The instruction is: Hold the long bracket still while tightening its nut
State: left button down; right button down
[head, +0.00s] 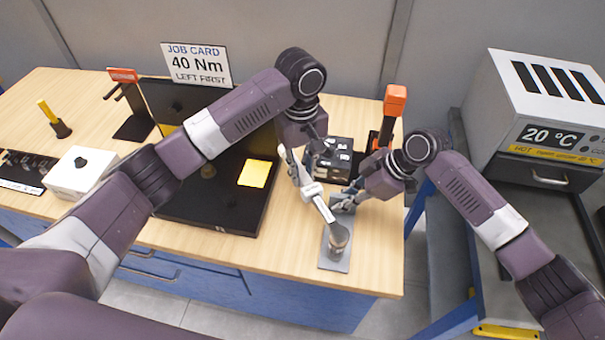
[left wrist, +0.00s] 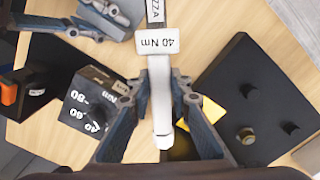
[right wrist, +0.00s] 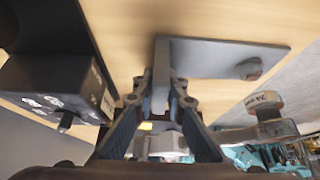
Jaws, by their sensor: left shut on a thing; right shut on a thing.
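My left gripper (head: 308,186) is shut on the handle of a torque wrench (left wrist: 162,130), which carries a "40 Nm" label in the left wrist view. The wrench head (head: 339,236) hangs over the front end of the long grey bracket (head: 333,264). My right gripper (head: 347,194) is shut on the bracket's upright flange (right wrist: 162,62). The nut (right wrist: 248,68) sits on the flat plate in the right wrist view. There the wrench head (right wrist: 265,106) appears apart from the nut, though the height between them is hard to judge. The head hides the nut in the head view.
A black box with Nm markings (head: 333,156) stands just behind the grippers. A black board with a yellow square (head: 215,210) lies to the left. An orange-topped stand (head: 395,100) is behind my right arm. The table's front edge is close to the bracket.

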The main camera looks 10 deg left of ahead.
pick_arm(q)
jog(key=shift+r, duration=0.25)
jog(key=shift+a+r, duration=0.15)
jog(key=shift+r, duration=0.1)
jog(key=shift+s+a+f+n, duration=0.8)
jog(key=shift+s+a+n, duration=0.15)
jog(key=shift+s+n, duration=0.05)
jog(key=shift+f, duration=1.8)
dwell(2.0)
jog(key=shift+w+d+m, duration=1.1)
jog(key=shift+w+d, duration=0.05)
jog(key=shift+d, duration=0.1)
dwell(1.5)
